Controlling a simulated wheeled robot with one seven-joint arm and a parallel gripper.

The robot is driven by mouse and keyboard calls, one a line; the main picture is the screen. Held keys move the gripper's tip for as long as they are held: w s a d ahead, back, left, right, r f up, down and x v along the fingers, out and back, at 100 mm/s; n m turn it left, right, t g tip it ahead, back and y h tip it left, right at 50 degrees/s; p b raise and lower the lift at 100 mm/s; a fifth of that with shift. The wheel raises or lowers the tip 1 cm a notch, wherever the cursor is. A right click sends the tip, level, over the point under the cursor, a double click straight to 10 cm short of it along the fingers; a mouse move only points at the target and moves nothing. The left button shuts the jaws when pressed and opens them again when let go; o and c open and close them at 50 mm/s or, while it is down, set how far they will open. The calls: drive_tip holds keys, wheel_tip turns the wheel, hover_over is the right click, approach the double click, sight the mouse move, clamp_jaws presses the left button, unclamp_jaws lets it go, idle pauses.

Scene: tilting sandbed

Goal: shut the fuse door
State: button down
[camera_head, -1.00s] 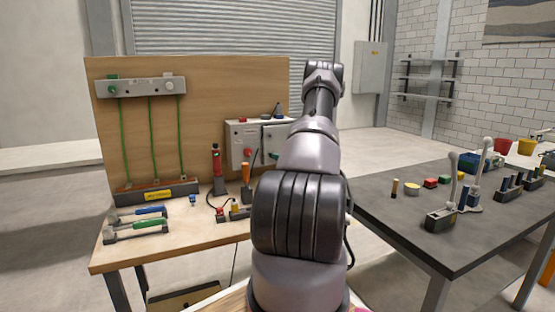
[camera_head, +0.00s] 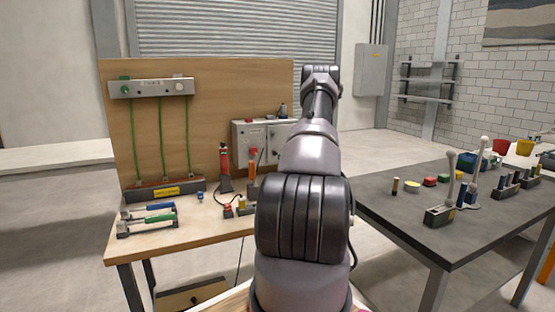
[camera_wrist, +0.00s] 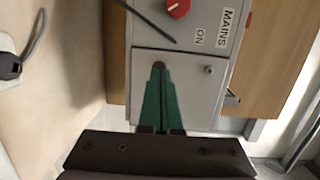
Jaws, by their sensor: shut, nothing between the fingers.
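The fuse door looks like the plain grey panel (camera_wrist: 185,75) with a small round stud, next to the MAINS panel (camera_wrist: 200,28) in the wrist view. In the head view the grey cabinet (camera_head: 249,132) stands at the back of the wooden bench, and the door half (camera_head: 277,132) is partly behind my arm. My gripper (camera_wrist: 159,66) is shut and empty, its green fingers over the door's face in the wrist view. I cannot tell whether the fingertips touch the door, or how far open it stands.
A red knob (camera_wrist: 178,8) and a dark cable or rod lie beside the door in the wrist view. On the wooden bench (camera_head: 135,248) a red tool (camera_head: 224,165) and an orange-handled tool stand before the cabinet. A dark table (camera_head: 400,215) is at right.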

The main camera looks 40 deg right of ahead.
drive_tip(key=s+a, duration=0.2)
drive_tip(key=s, duration=0.7)
drive_tip(key=w+a+r+n+g+y, duration=0.1)
drive_tip(key=w+a+r+n+y, duration=0.15)
drive_tip(key=a+r, duration=0.4)
drive_tip(key=w+a+r+n+g+y, duration=0.1)
drive_tip(key=a+r+n+y, duration=0.1)
drive_tip(key=a+r+y, duration=0.35)
drive_tip(key=s+a+r+n+g+y, duration=0.1)
drive_tip(key=s+a+r+n+g, duration=0.15)
drive_tip(key=a, duration=0.45)
drive_tip(key=s+a+r+n+g, duration=0.15)
drive_tip(key=a+r, duration=0.25)
drive_tip(key=a, duration=0.4)
drive_tip(key=s+a+r+n+g+y, duration=0.1)
drive_tip(key=s+a+r+g, duration=0.1)
drive_tip(key=a+r, duration=0.35)
drive_tip(key=s+a+r+n+g+h, duration=0.2)
drive_tip(key=s+a+r+n+g, duration=0.15)
drive_tip(key=s+a, duration=0.9)
drive_tip(key=s+r+h, duration=0.1)
drive_tip(key=s+h, duration=0.1)
drive_tip(key=s, duration=0.5)
drive_tip(key=s+r+n+t+h, duration=0.1)
drive_tip(key=s+h, duration=0.2)
drive_tip(key=s, duration=0.4)
drive_tip(key=shift+s+a+r, duration=0.2)
drive_tip(key=shift+a+r, duration=0.2)
drive_tip(key=shift+a, duration=0.05)
